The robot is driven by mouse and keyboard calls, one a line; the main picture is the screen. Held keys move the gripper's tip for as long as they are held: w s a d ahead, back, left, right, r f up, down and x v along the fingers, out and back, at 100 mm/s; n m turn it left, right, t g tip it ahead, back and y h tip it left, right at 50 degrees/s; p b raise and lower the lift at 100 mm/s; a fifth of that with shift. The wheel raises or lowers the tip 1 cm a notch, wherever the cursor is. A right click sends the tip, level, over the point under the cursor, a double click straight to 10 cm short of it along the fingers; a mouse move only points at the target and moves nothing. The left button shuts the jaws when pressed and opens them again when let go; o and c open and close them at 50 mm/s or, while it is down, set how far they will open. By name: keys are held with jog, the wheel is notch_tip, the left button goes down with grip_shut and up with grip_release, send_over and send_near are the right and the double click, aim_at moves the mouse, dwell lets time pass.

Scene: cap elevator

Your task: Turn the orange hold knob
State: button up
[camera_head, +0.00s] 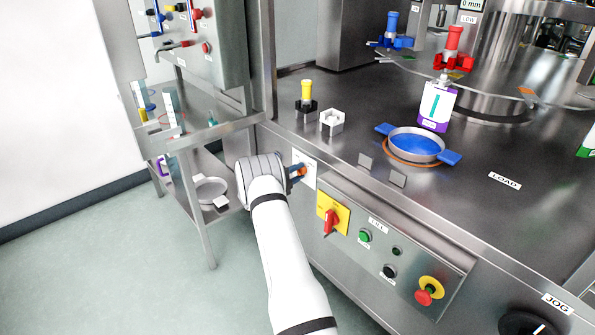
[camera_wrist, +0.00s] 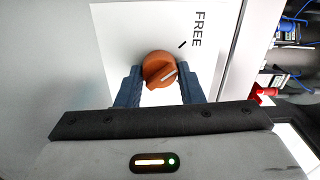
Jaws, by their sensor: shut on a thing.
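The orange hold knob (camera_wrist: 158,68) sits on a white plate (camera_wrist: 112,30) marked FREE in the wrist view. In the head view the orange knob (camera_head: 301,169) shows small at my gripper (camera_head: 298,173), on the front face of the steel machine. The white plate (camera_head: 306,160) is partly hidden there by my gripper.
A red rotary switch on a yellow plate (camera_head: 333,214) is just below right of my gripper. A button panel (camera_head: 385,245) runs along the front, with a red stop button (camera_head: 424,296). A steel side table (camera_head: 215,132) stands at left.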

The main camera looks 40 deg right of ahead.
jog(key=shift+n, duration=0.6)
jog(key=shift+a, duration=0.1)
jog(key=o, duration=1)
jog(key=a+p, duration=0.1)
jog(key=a, duration=0.6)
jog(key=shift+s+a, duration=0.3)
jog(key=shift+a, duration=0.05)
